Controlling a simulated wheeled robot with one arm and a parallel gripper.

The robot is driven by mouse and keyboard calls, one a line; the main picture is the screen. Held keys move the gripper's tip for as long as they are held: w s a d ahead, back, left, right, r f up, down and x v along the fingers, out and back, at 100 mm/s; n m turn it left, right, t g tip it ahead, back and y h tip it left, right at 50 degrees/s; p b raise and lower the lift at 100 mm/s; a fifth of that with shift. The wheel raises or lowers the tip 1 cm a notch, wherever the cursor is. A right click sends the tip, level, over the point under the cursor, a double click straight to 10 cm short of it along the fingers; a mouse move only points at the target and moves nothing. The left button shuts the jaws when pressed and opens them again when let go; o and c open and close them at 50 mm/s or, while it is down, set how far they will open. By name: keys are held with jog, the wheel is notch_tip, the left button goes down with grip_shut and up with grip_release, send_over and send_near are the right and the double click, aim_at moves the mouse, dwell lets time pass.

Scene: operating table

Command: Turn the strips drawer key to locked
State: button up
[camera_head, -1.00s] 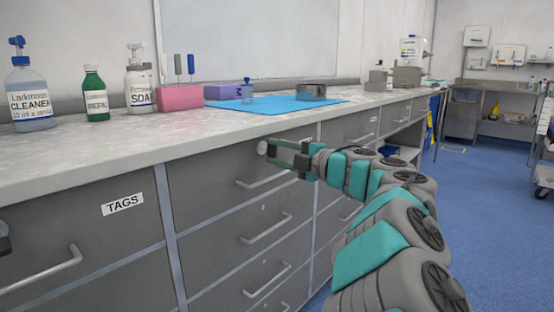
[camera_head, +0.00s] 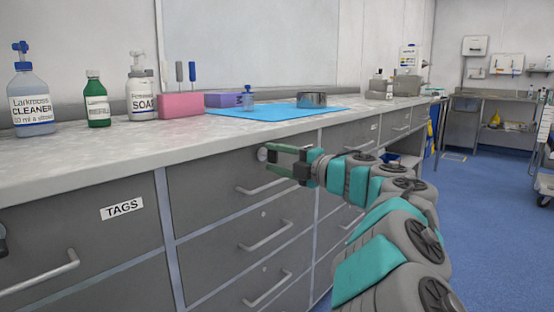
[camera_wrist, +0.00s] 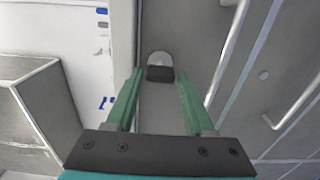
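A round silver lock (camera_head: 262,153) sits on the face of the grey top drawer (camera_head: 208,188), to the right of the TAGS drawer. In the wrist view the lock (camera_wrist: 159,57) has a dark key (camera_wrist: 160,74) in it, lying crosswise in the picture. My gripper (camera_head: 272,157) is at the lock. In the wrist view my gripper (camera_wrist: 160,77) is open, with its green fingers on either side of the key and small gaps showing. No strips label can be read; my gripper and arm hide part of this drawer front.
The drawer handle (camera_head: 264,187) is just below my gripper. The countertop (camera_head: 110,158) overhangs above, with a cleaner bottle (camera_head: 31,100), soap bottle (camera_head: 141,97), pink block (camera_head: 181,106) and blue mat (camera_head: 277,111) on it. More drawers lie below. Blue floor is open at right.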

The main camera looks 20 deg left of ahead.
jog(key=shift+o, duration=1.2)
jog(key=shift+d, duration=0.1)
jog(key=v, duration=0.7)
jog(key=shift+d, duration=0.35)
jog(key=shift+s, duration=0.1)
